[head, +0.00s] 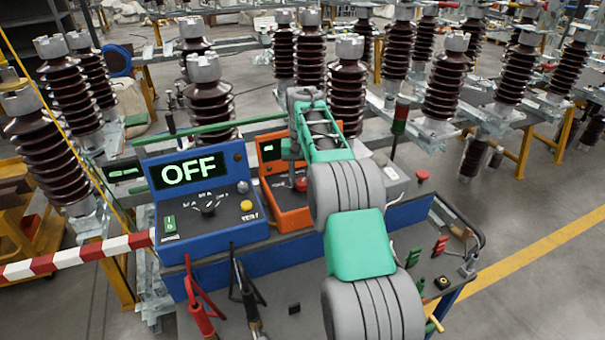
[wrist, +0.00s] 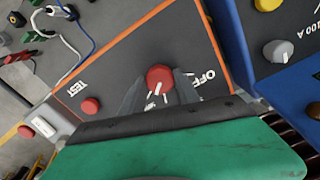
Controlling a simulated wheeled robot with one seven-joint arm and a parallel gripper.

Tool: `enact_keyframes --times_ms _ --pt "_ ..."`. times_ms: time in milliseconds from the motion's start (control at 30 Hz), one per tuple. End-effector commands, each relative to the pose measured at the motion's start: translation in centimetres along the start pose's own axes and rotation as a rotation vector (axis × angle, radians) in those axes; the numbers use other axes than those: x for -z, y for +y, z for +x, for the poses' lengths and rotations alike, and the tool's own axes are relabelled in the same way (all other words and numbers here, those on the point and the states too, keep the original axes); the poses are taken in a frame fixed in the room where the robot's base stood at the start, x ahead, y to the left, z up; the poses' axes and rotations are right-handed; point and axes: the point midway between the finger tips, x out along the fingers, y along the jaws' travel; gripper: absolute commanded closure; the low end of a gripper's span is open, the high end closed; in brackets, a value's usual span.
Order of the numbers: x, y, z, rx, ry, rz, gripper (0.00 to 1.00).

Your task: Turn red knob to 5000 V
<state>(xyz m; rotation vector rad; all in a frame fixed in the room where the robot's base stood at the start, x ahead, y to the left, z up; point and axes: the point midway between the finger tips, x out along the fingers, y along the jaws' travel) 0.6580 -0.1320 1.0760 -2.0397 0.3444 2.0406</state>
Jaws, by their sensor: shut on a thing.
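The red knob (wrist: 160,76) sits on the grey face of an orange-edged box, between the printed words "TEST" and "OFF". My gripper (wrist: 159,92) is shut on the knob, with one finger on each side of it. White pointer marks show on the knob's top. In the head view the red knob (head: 301,184) shows under my gripper (head: 294,172) on the orange box (head: 264,187). The small green display (head: 268,148) of that box is partly hidden by my arm. I cannot read a voltage on it.
A blue box (head: 151,212) left of the orange one has a display reading "OFF", a black dial and a yellow button. A red button (head: 422,176) stands to the right. Red and black cable clamps hang in front. Brown insulators stand behind.

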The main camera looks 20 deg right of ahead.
Motion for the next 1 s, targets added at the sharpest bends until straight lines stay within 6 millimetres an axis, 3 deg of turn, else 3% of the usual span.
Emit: enact_keyframes --times_ms 400,933,967,1000 --pt "0.02 0.01 -0.08 0.0 0.001 0.186 1.0" --pt "0.04 0.02 -0.02 0.0 0.002 0.21 1.0" --pt "0.04 0.02 -0.02 0.0 0.002 0.21 0.6" --pt "0.04 0.02 -0.02 0.0 0.002 0.21 0.57"
